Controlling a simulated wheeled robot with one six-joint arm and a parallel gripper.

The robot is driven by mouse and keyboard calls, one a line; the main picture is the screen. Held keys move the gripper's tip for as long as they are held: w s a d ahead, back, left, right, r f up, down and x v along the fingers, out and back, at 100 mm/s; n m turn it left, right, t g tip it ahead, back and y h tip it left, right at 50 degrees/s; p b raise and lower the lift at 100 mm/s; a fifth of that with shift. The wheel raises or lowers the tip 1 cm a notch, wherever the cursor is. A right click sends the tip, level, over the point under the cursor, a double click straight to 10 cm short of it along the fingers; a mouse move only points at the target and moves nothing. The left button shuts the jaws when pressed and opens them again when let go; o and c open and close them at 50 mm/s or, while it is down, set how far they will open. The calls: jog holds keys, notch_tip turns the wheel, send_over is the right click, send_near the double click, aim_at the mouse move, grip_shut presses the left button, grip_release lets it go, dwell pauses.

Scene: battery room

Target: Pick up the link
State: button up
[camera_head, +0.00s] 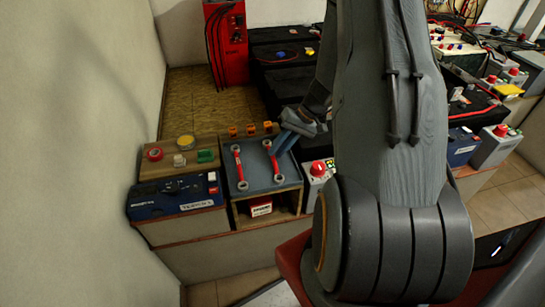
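Two red links with metal ring ends lie on a blue-grey tray (258,184). The left link (239,166) lies clear, and the right link (274,163) is just below my fingertips. My gripper (279,148) reaches in from the upper right, its two blue-grey fingers pointing down to the tray beside the right link's upper end. The fingers look a little apart, with nothing seen between them. Whether they touch the right link cannot be told.
A grey box with a red knob (318,170) stands close right. Orange pieces (250,130) line the back. A red cabinet (227,45) stands behind.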

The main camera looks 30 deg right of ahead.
jog(key=shift+x, duration=1)
grip_shut()
jog(key=shift+r, duration=0.15)
